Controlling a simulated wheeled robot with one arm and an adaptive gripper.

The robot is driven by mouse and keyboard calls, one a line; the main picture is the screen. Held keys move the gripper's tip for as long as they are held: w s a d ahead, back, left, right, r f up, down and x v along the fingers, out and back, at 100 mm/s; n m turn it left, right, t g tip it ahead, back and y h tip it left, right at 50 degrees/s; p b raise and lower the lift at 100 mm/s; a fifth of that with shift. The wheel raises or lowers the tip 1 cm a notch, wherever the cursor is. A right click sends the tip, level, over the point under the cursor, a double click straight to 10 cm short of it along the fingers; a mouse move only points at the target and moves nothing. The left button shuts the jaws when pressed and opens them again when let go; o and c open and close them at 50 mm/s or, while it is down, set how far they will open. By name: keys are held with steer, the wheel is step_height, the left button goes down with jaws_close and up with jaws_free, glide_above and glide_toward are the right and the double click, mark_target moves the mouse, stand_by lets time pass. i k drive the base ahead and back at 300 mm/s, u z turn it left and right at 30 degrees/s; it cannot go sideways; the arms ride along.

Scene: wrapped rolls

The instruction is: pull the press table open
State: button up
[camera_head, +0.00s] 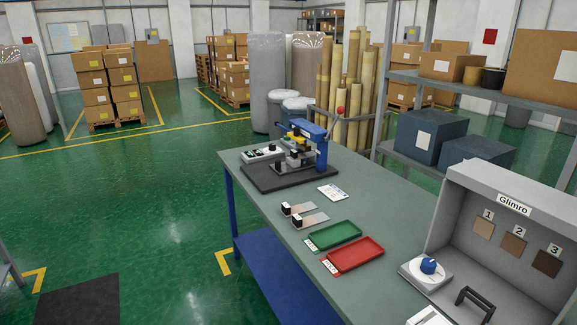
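A small blue press (310,135) stands at the far end of a grey-green workbench. It has a blue upright frame and a red ball knob (341,110) at its upper right. Its table (293,160), a low metal part, lies beneath the head on a dark base mat (262,181). At this size I cannot tell how far out the table is. My gripper is not in view.
A grey Glimro booth (513,215) stands at the right.

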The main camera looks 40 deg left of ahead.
mark_target(290, 165)
steer(key=u, duration=1.4)
steer(key=k, duration=0.5)
steer(key=u, duration=0.65)
steer(key=i, duration=1.55)
steer(key=u, duration=0.3)
steer(key=i, duration=1.7)
steer(key=z, duration=0.75)
steer(key=i, duration=0.9)
steer(key=z, duration=0.4)
